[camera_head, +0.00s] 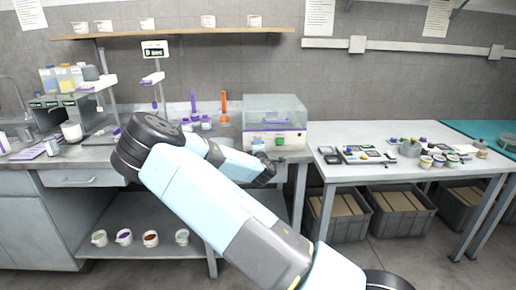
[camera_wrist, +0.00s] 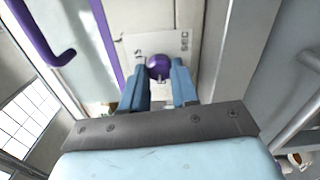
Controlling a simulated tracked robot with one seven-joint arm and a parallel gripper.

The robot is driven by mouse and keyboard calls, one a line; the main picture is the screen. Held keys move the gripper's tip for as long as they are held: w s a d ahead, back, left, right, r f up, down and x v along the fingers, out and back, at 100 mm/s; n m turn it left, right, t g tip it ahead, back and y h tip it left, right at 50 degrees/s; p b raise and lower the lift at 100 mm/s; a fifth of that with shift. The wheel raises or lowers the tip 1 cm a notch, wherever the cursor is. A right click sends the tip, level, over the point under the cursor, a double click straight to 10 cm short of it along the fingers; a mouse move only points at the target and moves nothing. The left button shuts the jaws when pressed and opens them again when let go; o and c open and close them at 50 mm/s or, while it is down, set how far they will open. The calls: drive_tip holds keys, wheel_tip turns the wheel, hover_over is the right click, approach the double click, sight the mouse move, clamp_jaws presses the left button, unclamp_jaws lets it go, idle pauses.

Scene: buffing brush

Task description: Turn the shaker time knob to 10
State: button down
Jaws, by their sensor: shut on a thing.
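The shaker (camera_head: 290,110) is a pale box with a clear lid on the back bench. Its time knob (camera_wrist: 158,64) is a purple round knob on a white panel (camera_wrist: 138,42) marked "SEC", seen close in the wrist view. My gripper (camera_wrist: 158,88) is shut on the knob, with one blue finger on each side of it. In the head view my gripper (camera_head: 265,174) is in front of the shaker's front face, and the knob cannot be made out there. The pointer's exact setting is too small to read.
Purple and orange tools (camera_head: 224,106) stand left of the shaker. A small sign ending in "sec" (camera_head: 154,50) is above the bench. A side table (camera_head: 390,172) with jars and small instruments is at the right. A purple handle (camera_wrist: 42,38) shows close in the wrist view.

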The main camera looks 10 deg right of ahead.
drive_tip(key=m, duration=0.5)
drive_tip(key=shift+s+d+f+m, duration=0.1)
drive_tip(key=shift+d+f+m, duration=0.15)
drive_tip(key=shift+m, duration=0.15)
drive_tip(key=shift+a+m, duration=0.1)
drive_tip(key=shift+m, duration=2.2)
drive_tip(key=c, duration=1.2)
unclamp_jaws()
drive_tip(key=o, duration=0.3)
drive_tip(key=shift+a+r, duration=0.1)
drive_tip(key=shift+o, duration=0.2)
drive_tip(key=s+a, duration=0.2)
drive_tip(key=s, duration=1.1)
drive_tip(key=shift+s, duration=0.25)
